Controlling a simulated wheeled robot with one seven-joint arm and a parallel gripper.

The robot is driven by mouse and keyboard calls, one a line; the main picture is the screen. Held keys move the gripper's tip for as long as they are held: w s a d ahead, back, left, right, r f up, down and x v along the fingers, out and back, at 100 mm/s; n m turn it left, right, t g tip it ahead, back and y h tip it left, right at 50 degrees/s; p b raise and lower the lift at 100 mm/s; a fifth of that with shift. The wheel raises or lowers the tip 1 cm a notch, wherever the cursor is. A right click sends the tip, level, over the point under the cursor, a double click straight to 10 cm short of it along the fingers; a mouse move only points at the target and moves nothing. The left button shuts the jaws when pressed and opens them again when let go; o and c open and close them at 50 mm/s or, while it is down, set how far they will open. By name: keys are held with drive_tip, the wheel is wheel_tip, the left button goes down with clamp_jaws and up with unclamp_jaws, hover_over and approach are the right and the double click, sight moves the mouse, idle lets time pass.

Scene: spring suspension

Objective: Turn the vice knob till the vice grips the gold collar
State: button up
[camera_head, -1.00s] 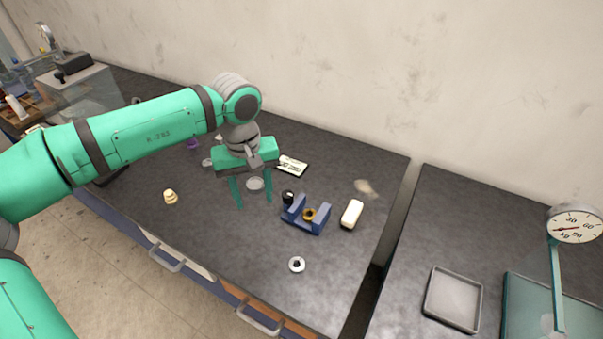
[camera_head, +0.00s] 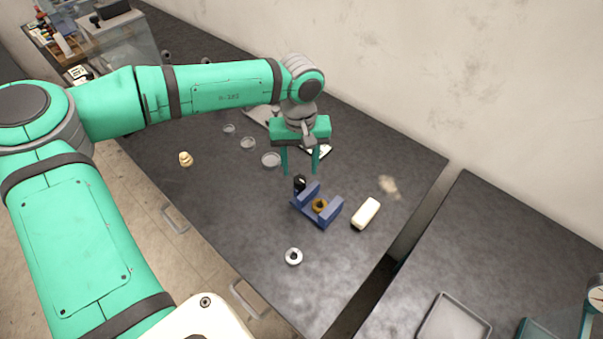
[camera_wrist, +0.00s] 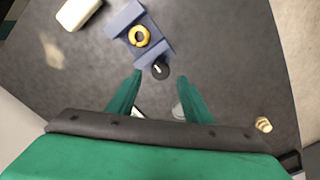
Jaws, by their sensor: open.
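The blue vice (camera_head: 318,211) stands on the dark bench, with the gold collar (camera_head: 320,205) between its two jaws. A gap shows between collar and jaw in the wrist view. The black vice knob (camera_head: 299,183) is on the vice's left end; in the wrist view the knob (camera_wrist: 160,70) has a white mark and lies just beyond my fingertips. My gripper (camera_head: 300,172) is open and empty, fingers pointing down, above the bench near the knob. In the wrist view its fingers (camera_wrist: 159,72) spread to either side of the knob, apart from it.
A cream block (camera_head: 365,213) lies right of the vice and a silver ring (camera_head: 293,256) in front. A stacked cream piece (camera_head: 186,159) stands at left. Small clear dishes (camera_head: 271,160) lie behind and left of my gripper. A gap separates the right bench with its grey tray (camera_head: 455,318).

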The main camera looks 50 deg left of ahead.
sight(299, 179)
wheel_tip(299, 179, down, 4)
drive_tip(key=shift+s+a+f, duration=0.1)
drive_tip(key=shift+s, duration=0.05)
drive_tip(key=shift+f, duration=0.15)
drive_tip(key=c, duration=1.1)
